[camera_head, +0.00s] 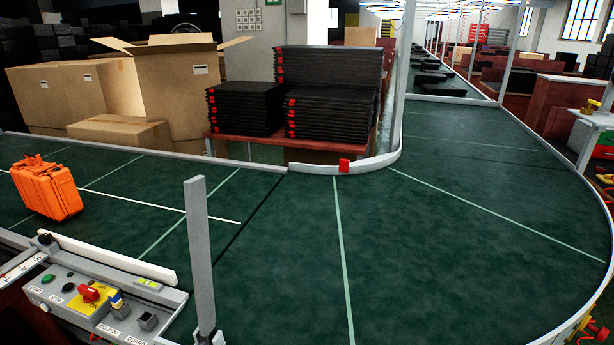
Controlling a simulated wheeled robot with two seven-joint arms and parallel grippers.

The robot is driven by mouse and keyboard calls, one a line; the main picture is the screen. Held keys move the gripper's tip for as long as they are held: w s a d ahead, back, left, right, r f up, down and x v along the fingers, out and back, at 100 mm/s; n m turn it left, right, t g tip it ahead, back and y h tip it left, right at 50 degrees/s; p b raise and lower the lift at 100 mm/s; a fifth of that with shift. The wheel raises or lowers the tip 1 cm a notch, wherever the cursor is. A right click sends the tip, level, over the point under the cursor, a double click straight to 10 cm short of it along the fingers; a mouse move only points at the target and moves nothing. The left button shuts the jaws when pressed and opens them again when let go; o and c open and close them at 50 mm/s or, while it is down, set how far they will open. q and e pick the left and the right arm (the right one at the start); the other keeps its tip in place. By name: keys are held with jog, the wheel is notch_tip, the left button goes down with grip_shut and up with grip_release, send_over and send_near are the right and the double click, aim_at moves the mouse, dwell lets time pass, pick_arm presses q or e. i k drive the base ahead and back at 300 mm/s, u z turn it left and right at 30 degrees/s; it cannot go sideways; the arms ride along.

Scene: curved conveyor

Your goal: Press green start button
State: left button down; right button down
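The control panel (75,305) sits at the lower left, on the near edge of the conveyor. The small round green start button (47,279) is at the panel's left end, with a white label beside it. A black button (68,288) is just to its right. Further right is a red knob (88,293) on a yellow plate, then a blue-and-white switch (117,302) and a dark square switch (147,321). Nothing covers the green button. Neither of my grippers shows in the head view.
The green curved conveyor (430,260) fills the middle and right. An orange case (46,188) stands on its left part. A grey upright post (201,255) rises right of the panel. Cardboard boxes (175,95) and stacked black trays (330,95) stand behind the conveyor.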

aim_at(47, 278)
jog(key=u, duration=0.65)
jog(key=k, duration=0.2)
jog(key=u, duration=0.65)
